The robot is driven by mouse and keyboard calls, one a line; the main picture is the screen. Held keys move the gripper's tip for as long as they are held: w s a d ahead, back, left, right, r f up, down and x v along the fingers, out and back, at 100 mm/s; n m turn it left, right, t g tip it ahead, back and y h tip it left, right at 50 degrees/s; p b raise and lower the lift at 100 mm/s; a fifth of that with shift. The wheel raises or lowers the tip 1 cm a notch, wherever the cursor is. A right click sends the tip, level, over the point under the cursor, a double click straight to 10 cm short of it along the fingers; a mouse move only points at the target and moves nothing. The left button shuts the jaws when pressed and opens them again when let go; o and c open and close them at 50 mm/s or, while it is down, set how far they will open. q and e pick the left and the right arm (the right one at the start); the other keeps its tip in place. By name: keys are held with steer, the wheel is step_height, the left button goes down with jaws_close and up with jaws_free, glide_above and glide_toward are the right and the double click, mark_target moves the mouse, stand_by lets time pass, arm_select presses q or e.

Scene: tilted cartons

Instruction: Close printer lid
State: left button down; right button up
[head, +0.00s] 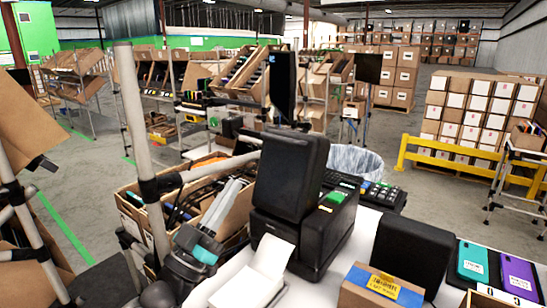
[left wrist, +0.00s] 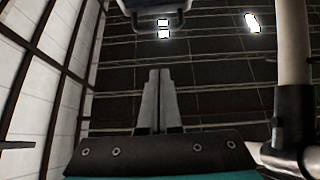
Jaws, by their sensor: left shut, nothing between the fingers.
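The black label printer (head: 315,232) stands on the white table in the middle of the head view. Its dark lid (head: 292,172) is raised and stands up above the body, so the printer is open. White paper (head: 262,278) lies in front of the printer. My left gripper (head: 238,184) is to the left of the printer, apart from the lid, with its grey fingers pointing up. Its fingers are together and empty. They also show together in the left wrist view (left wrist: 160,72), against the ceiling. My right gripper is not in view.
A grey pole (head: 140,150) rises at the left, near my left arm. Cardboard bins (head: 135,213) stand behind the gripper. Right of the printer are a black device (head: 411,257), a small carton (head: 372,291) and teal (head: 472,262) and purple (head: 519,276) phone-like items.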

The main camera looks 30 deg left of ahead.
arm_select(q)
steer(key=w+f+x, duration=0.1)
steer(key=f+x, duration=0.1)
steer(key=x, duration=1)
steer(key=shift+w, duration=0.6)
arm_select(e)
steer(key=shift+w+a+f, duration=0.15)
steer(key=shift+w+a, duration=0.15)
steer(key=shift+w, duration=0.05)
arm_select(q)
steer(key=shift+d+r, duration=0.1)
steer(key=shift+d, duration=0.05)
